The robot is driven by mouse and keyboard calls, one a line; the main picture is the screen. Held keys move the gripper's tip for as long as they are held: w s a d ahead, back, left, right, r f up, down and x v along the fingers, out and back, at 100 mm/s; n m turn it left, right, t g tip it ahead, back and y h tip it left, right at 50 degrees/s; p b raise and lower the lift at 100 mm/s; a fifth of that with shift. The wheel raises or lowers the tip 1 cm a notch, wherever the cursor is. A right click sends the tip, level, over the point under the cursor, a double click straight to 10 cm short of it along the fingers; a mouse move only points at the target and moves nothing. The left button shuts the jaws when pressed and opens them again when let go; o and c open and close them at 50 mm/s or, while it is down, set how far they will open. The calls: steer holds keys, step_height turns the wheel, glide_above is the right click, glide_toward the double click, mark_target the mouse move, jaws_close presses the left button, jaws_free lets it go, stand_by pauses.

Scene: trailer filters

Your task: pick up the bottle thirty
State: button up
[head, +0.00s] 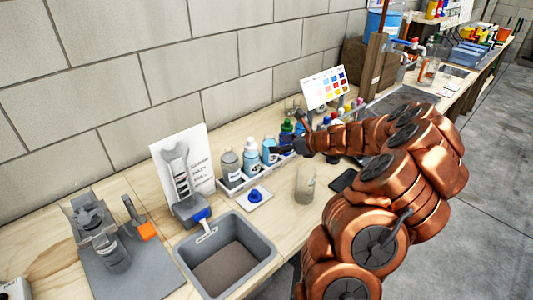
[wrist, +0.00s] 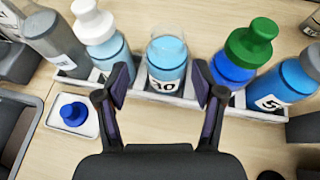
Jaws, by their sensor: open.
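The bottle thirty (wrist: 166,62) stands upright in the middle of the wrist view. It holds light blue liquid, has a clear top without a coloured cap, and carries a dark "30" label. In the head view it appears as a light blue bottle (head: 269,151) in the row on the bench. My gripper (wrist: 160,88) is open and empty. Its two fingers frame the bottle from left and right in the wrist view; I cannot tell whether they are level with it. In the head view my gripper (head: 285,148) is just right of the bottle.
A white rack (wrist: 245,110) holds the row. A white-capped bottle (wrist: 98,32) and a grey bottle (wrist: 52,40) stand left; a green-capped bottle (wrist: 240,55) and one marked 5 (wrist: 290,85) stand right. A blue cap (wrist: 73,113) lies on a white dish in front.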

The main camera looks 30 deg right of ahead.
mark_target(265, 148)
steer(key=shift+w+d+f+b, duration=0.15)
steer(key=shift+w+f+b, duration=0.15)
steer(key=shift+f, duration=0.3)
steer(key=shift+w+d+f+b, duration=0.15)
steer(key=shift+w+f+b, duration=0.1)
steer(key=shift+f, duration=0.3)
steer(key=shift+x, duration=0.85)
steer(key=shift+p+x, duration=0.6)
steer(key=shift+x, duration=2.35)
steer(key=c, duration=1.3)
